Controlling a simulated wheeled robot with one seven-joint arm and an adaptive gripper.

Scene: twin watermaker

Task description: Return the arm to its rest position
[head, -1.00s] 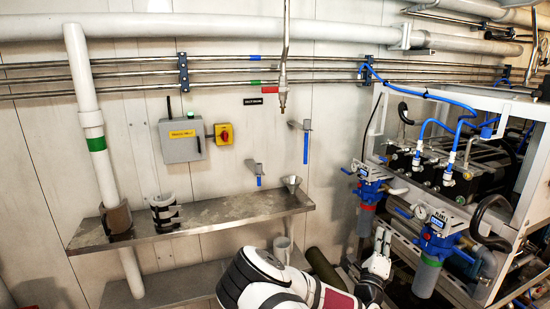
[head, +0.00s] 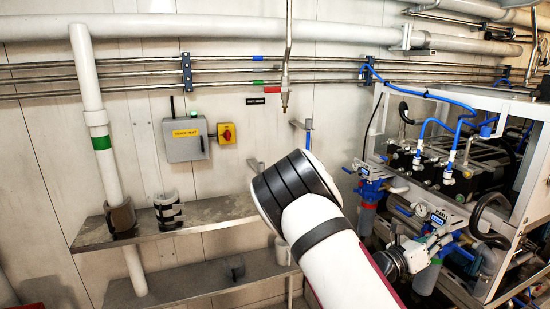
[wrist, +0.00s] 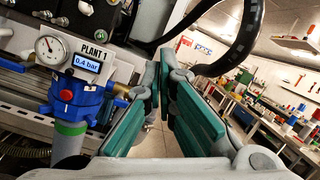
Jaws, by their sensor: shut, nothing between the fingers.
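My arm reaches up from the bottom of the head view, with its black-banded elbow in front of the shelf. My gripper (head: 438,240) is at the lower right, in front of the filter units of the white-framed machine. In the wrist view my gripper (wrist: 163,85) shows its green finger pads with nothing held between them. It is shut and empty. A blue filter head with a gauge (wrist: 50,46) and a "PLANT 1" display reading 0.4 bar stands close on the left of the fingers.
The white-framed machine (head: 515,172) with blue hoses fills the right. A steel shelf (head: 95,232) runs along the wall at left, partly hidden by my arm. A black hose (wrist: 243,40) hangs above the fingers. Workbenches (wrist: 255,118) stand farther off at right.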

